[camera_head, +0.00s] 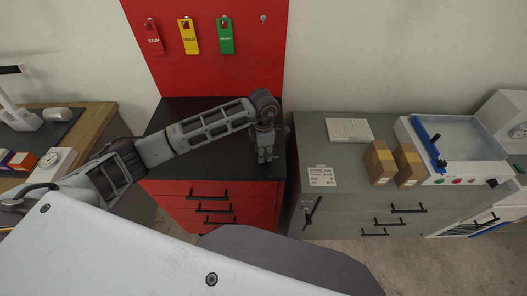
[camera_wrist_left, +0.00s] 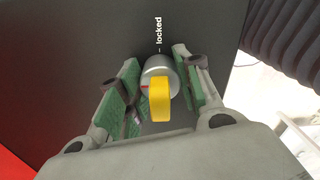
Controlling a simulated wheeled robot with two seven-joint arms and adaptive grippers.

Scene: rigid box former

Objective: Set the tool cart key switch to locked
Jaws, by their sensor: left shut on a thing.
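The tool cart (camera_head: 215,196) is red with a black top, left of centre in the head view. My left gripper (camera_head: 266,157) points down at the right part of that top. In the left wrist view, the key switch (camera_wrist_left: 157,68) is a silver cylinder with a yellow key (camera_wrist_left: 160,100) across it. The green finger pads of the left gripper (camera_wrist_left: 157,72) lie on either side of it, shut on the key switch. The white word "locked" (camera_wrist_left: 158,31) and a small tick are above the cylinder. A red mark on the cylinder points left, away from that tick. The gripper hides the switch in the head view.
A red board (camera_head: 205,70) with red, yellow and green tags stands behind the cart. A wooden bench (camera_head: 95,125) is at the left.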

